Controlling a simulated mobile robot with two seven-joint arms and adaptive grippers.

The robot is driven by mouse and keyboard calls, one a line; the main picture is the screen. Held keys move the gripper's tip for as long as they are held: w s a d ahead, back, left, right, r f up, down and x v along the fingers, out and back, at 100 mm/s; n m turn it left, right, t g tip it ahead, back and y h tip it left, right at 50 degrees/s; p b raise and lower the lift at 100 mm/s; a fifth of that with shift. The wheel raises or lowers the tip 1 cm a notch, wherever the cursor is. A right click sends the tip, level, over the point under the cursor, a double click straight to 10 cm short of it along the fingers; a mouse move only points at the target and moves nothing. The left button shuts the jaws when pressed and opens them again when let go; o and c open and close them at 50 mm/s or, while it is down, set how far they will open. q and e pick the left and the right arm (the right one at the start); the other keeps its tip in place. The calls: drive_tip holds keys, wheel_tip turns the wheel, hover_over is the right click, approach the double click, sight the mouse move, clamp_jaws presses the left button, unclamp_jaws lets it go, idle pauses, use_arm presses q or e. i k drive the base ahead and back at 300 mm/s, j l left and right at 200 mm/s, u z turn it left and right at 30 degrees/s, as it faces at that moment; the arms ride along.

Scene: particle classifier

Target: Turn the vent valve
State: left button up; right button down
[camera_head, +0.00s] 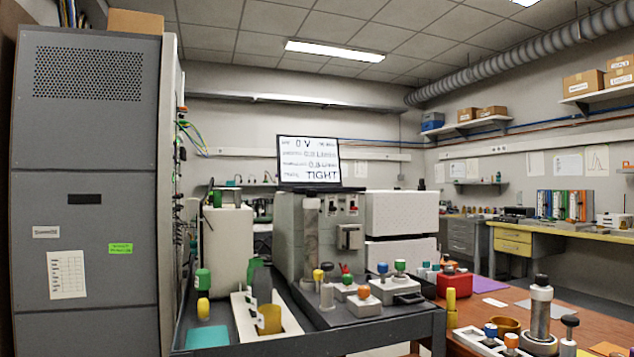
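No label in view marks the vent valve, so I cannot tell which fitting it is. Several coloured knobs stand on the dark bench top: a yellow one (318,276), an orange one (364,292), a blue one (382,268) and a green one (399,266). Behind them is a grey instrument box (291,230) with a clear upright column (311,245) at its front. A screen (308,160) above the box reads "0 V" and "TIGHT". Neither of my grippers is in view, and nothing touches the knobs.
A tall grey cabinet (85,215) blocks the left. A wooden table (600,322) at the lower right holds a metal cylinder with a black top (541,312) and more coloured knobs. A red case (454,284) stands behind. Open floor lies between the benches.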

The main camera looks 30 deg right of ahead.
sight(363, 291)
drive_tip(key=j+z, duration=0.15)
drive_tip(key=z, duration=0.85)
